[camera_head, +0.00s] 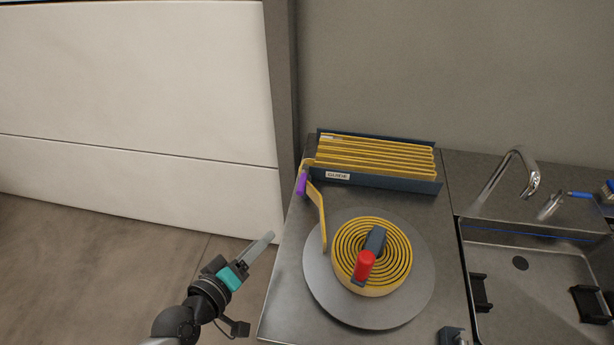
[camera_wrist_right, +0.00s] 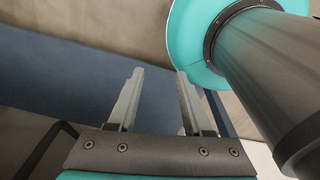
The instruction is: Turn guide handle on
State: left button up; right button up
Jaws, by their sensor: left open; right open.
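The guide unit (camera_head: 375,160) is a dark blue tray with several yellow rails and a white label that appears to read GUIDE, at the back of the grey counter. A purple handle (camera_head: 301,183) sits at its left end, by a yellow arm (camera_head: 318,212) that angles down toward a round grey plate. My left gripper (camera_head: 266,243) is at the counter's left edge, below and left of the purple handle and apart from it. It is seen side-on and holds nothing visible. My right gripper (camera_wrist_right: 159,76) is open and empty in the right wrist view; the head view does not show it.
A yellow spiral coil (camera_head: 345,245) with a dark crank and red knob (camera_head: 365,265) sits on the round plate (camera_head: 400,312). A sink (camera_head: 530,275) with a chrome faucet (camera_head: 515,170) lies at right. A white cabinet (camera_head: 140,110) stands at left, with open floor below it.

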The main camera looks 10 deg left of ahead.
pick_arm(q)
jog(key=t, duration=0.1)
send_near(302, 183)
jog(key=shift+n+h, duration=0.4)
jog(key=x, duration=0.6)
jog(key=f+x, duration=0.1)
jog(key=x, duration=0.2)
jog(key=shift+a, duration=0.25)
jog(key=shift+w+d+f, duration=0.1)
jog(key=shift+w+d, duration=0.05)
jog(key=shift+w, duration=0.4)
pick_arm(e)
jog(key=shift+s+d+f, duration=0.1)
jog(key=shift+s+f, duration=0.05)
jog(key=shift+f, duration=0.05)
pick_arm(q)
grip_shut()
pick_arm(e)
jog(key=shift+d, duration=0.15)
